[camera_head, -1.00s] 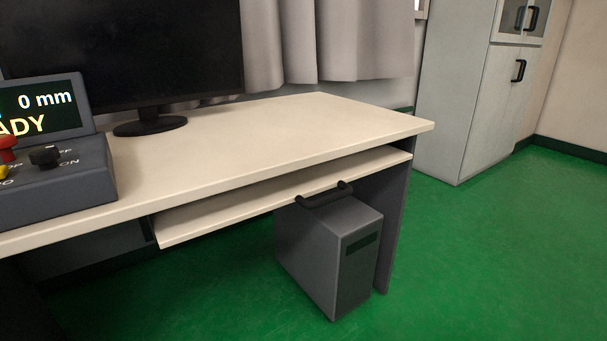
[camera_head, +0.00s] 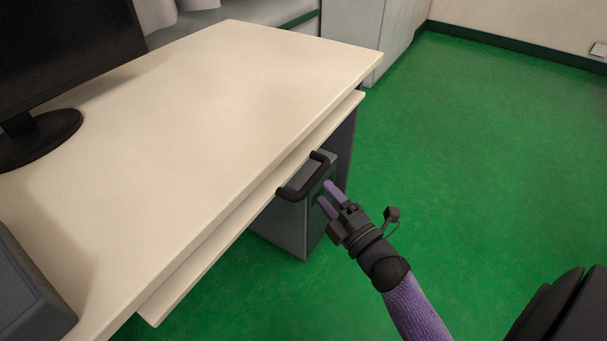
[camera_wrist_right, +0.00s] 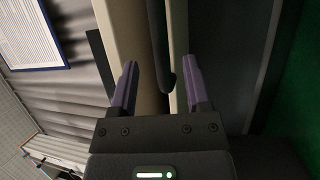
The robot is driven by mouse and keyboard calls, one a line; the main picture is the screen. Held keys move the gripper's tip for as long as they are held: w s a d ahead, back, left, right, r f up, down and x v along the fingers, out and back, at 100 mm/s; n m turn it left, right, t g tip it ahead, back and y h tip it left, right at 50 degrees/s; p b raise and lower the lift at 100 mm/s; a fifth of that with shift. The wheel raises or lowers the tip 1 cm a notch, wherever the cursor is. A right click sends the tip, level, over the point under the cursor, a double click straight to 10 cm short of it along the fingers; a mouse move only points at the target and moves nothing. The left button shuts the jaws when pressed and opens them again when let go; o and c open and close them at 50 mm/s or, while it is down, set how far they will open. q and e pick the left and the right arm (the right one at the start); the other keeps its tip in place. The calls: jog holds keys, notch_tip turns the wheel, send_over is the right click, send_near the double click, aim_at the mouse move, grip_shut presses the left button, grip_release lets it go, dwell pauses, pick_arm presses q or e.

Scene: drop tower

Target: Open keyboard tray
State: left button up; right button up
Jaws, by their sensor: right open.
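The keyboard tray (camera_head: 205,249) is a cream board under the desk top, its front edge only slightly out past the desk edge. Its black bar handle (camera_head: 304,180) is on the front edge. My right gripper (camera_head: 329,200) is open, with purple fingers pointing at the handle from the floor side and a small gap between. In the right wrist view the handle (camera_wrist_right: 160,50) runs between the two open fingers (camera_wrist_right: 160,90), ahead of them, with the tray edge beside it. My left gripper is not in view.
The cream desk top (camera_head: 210,110) holds a black monitor (camera_head: 60,60) and a grey control box (camera_head: 30,290). A grey computer case (camera_head: 285,225) stands under the tray behind my fingers.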

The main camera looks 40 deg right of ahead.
aim_at(313, 177)
jog(key=w, duration=0.3)
jog(key=w+b, duration=0.1)
jog(key=shift+w+r, duration=0.25)
jog(key=shift+w, duration=0.05)
jog(key=shift+w+r, duration=0.15)
jog(key=shift+w, duration=0.1)
grip_shut()
dwell(0.8)
